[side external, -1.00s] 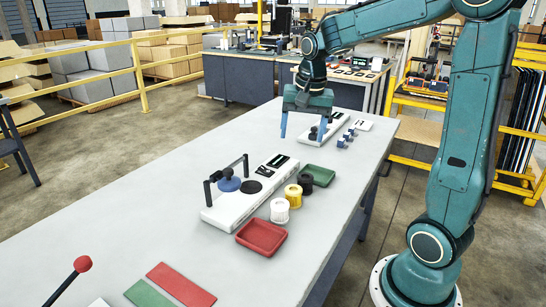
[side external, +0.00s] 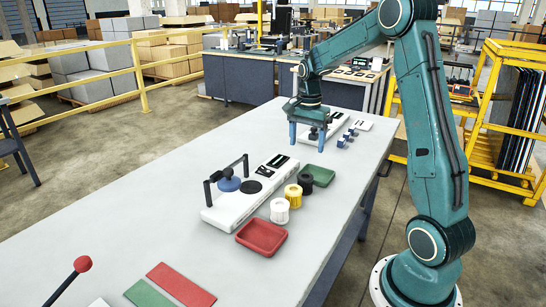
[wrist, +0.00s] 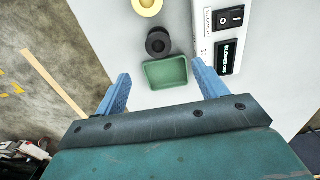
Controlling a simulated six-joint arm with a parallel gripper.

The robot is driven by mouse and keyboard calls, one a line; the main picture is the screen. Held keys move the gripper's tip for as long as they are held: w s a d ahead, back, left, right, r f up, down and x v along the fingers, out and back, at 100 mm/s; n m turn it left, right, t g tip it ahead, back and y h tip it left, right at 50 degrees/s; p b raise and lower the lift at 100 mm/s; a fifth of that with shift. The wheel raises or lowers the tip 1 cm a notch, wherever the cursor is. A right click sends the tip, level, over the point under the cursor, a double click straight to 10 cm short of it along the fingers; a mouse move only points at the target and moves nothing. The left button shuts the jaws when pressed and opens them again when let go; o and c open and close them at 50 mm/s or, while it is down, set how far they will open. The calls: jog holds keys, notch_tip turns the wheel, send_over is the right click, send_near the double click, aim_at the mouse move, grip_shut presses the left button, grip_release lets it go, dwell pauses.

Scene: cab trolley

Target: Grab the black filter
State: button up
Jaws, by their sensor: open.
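The black filter (side external: 305,184) is a short dark cylinder on the white table (side external: 215,150), behind the yellow filter and in front of the green tray. It also shows in the wrist view (wrist: 158,42), upright with a round hole on top, just beyond the green tray. My gripper (side external: 308,146) is above the table, behind the green tray and apart from the black filter. Its blue fingers are spread wide and empty. In the wrist view the gripper (wrist: 160,72) has the green tray between its fingertips, with the filter further ahead.
A yellow filter (side external: 293,196), a white filter (side external: 279,211) and a red tray (side external: 261,237) stand in front. The green tray (side external: 319,175) is close to the black filter. A white device (side external: 245,195) with a black handle frame stands left.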

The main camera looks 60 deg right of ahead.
aim_at(306, 176)
notch_tip(306, 176, down, 8)
jog(key=shift+f, duration=0.1)
dwell(0.4)
jog(key=shift+s+f, duration=0.15)
jog(key=shift+f, duration=2.4)
jog(key=c, duration=1.1)
jog(key=shift+r, duration=0.15)
notch_tip(306, 176, up, 20)
jog(key=shift+f, duration=0.1)
